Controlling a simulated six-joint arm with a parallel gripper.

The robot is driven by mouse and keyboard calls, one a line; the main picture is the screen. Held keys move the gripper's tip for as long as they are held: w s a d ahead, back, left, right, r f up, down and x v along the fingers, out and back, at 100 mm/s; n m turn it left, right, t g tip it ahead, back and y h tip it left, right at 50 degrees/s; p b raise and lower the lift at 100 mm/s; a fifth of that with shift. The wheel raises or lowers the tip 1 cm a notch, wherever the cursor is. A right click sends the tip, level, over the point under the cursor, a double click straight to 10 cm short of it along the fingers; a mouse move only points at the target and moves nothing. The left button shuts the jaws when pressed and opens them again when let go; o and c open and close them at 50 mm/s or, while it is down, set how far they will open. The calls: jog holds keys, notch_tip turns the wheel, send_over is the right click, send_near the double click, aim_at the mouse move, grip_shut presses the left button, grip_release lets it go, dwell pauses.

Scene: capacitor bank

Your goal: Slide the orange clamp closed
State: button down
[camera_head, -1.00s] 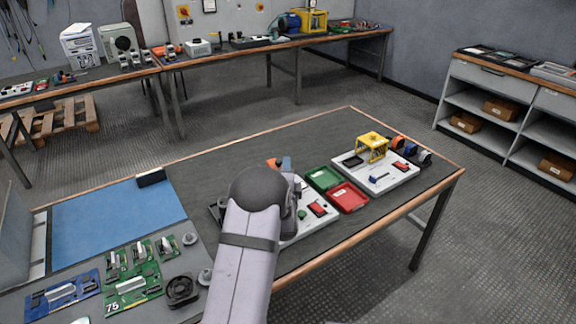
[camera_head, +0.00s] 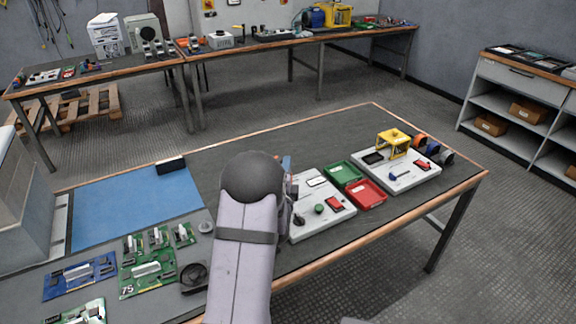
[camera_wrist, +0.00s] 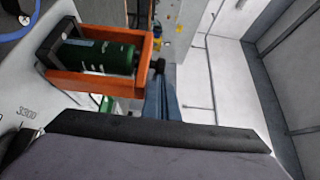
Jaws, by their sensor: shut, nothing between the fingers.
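The orange clamp (camera_wrist: 141,84) is an orange frame around a dark green cylinder (camera_wrist: 98,57) at the upper left of the wrist view. The cylinder lies on its side within the frame. My gripper (camera_wrist: 160,98) shows as narrow blue-grey fingers just right of the clamp. It is shut and empty. I cannot tell whether the fingers touch the clamp. In the head view my gripper (camera_head: 287,165) is mostly behind my wrist, and the clamp is hidden there.
A white board (camera_head: 340,215) with small parts lies right of my arm. Green (camera_head: 343,166) and red (camera_head: 383,201) trays and a second white board (camera_head: 420,182) lie farther right. A blue mat (camera_head: 120,215) and green circuit boards (camera_head: 135,284) are left.

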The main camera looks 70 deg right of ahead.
jog(key=shift+w, duration=0.15)
jog(key=s+d+b, duration=0.1)
jog(key=s+d, duration=0.1)
jog(key=s, duration=0.2)
jog(key=s+a+b, duration=0.1)
jog(key=a, duration=0.9)
jog(key=shift+s+b, duration=0.3)
jog(key=shift+d, duration=0.1)
